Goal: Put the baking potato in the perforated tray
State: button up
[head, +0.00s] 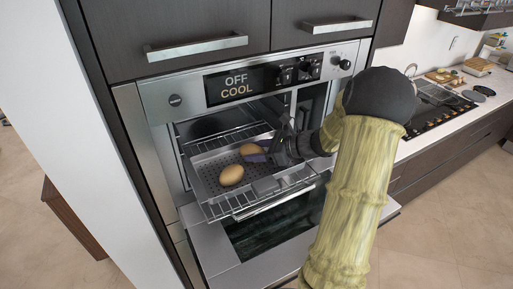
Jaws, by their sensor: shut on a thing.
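The perforated tray (208,174) is a grey metal pan with small holes, resting on the pulled-out rack of the open oven. One brown baking potato (232,175) lies on the tray's floor, nearer its front. A second baking potato (251,150) is at the dark fingers of my gripper (259,151), farther back over the tray. My gripper is shut on this second potato. My fingers hide part of its right side, and I cannot tell whether it touches the tray floor.
The oven door (277,226) is folded down below the wire rack (229,209). The oven's control panel (240,84) reads OFF and COOL. Dark cabinets are above. A counter with a cooktop (435,106) is at right.

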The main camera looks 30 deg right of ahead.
jog(key=o, duration=1.1)
jog(key=shift+a+f, duration=0.1)
jog(key=shift+d, duration=0.2)
jog(key=b+v, duration=0.4)
jog(key=v, duration=0.8)
jog(key=shift+s+a, duration=0.1)
jog(key=shift+a, duration=0.1)
